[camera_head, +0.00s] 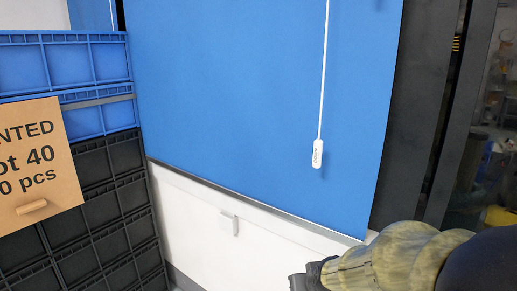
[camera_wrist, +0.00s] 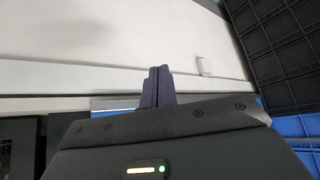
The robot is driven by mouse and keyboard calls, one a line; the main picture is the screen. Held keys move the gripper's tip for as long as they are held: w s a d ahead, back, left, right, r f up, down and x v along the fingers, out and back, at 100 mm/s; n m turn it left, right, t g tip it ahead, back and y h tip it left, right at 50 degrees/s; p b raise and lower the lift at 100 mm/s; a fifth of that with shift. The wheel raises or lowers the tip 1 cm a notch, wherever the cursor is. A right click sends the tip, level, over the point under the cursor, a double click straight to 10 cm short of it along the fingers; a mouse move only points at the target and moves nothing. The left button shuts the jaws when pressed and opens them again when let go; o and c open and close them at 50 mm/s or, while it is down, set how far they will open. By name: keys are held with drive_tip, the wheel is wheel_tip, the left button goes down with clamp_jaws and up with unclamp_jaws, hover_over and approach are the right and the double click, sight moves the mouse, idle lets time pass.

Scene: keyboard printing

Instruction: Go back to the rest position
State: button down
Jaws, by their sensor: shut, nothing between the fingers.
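My gripper shows in the wrist view (camera_wrist: 157,72), with its two dark fingers pressed together and nothing between them. It points toward a white surface. In the head view my arm, with a yellowish sleeve, enters at the lower right. The dark end of the arm (camera_head: 300,283) is partly cut off by the bottom edge, so the fingertips are not clear there. My gripper touches nothing that I can see.
A blue panel (camera_head: 250,90) fills the middle, with a pull cord and white handle (camera_head: 318,153) hanging before it. Blue crates (camera_head: 70,62) and black crates (camera_head: 122,195) are stacked at left, with a cardboard sign (camera_head: 35,165). A small white fixture (camera_head: 231,223) is on the white wall.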

drive_tip(key=s+d+f+g, duration=0.2)
drive_tip(key=s, duration=0.3)
drive_tip(key=s+d+f+m+g, duration=0.1)
drive_tip(key=s+f+g, duration=0.1)
drive_tip(key=s, duration=0.4)
drive_tip(key=shift+d+f+g+h+p, duration=0.3)
drive_tip(key=shift+d+f+g+h, duration=0.05)
drive_tip(key=shift+g+h, duration=0.05)
